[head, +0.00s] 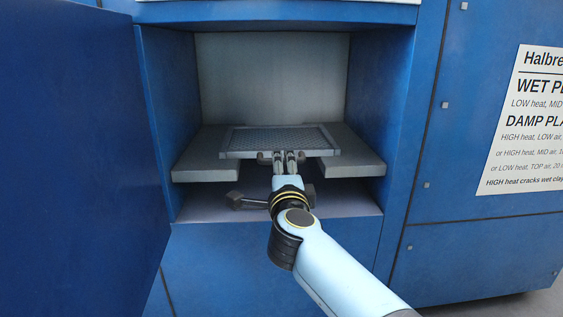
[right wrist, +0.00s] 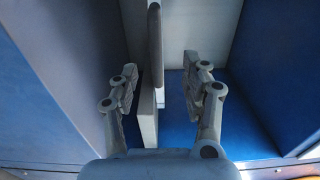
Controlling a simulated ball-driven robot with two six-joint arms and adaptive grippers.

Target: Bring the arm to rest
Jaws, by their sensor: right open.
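My right gripper (head: 284,160) is at the front edge of a grey mesh tray (head: 280,139) in the head view. The tray lies flat across two grey ledges inside the open blue dryer. In the right wrist view my right gripper (right wrist: 160,75) is open, with one finger on each side of the tray's thin edge (right wrist: 155,45). Gaps show between the fingers and that edge. No plate shows on the tray. My left gripper is in neither view.
The dryer door (head: 75,150) stands open at the left. The left ledge (head: 200,160) and right ledge (head: 352,165) flank my gripper. The dryer's right side wall (head: 385,100) is close by. A white instruction sign (head: 525,120) is on the right panel. The space in front is clear.

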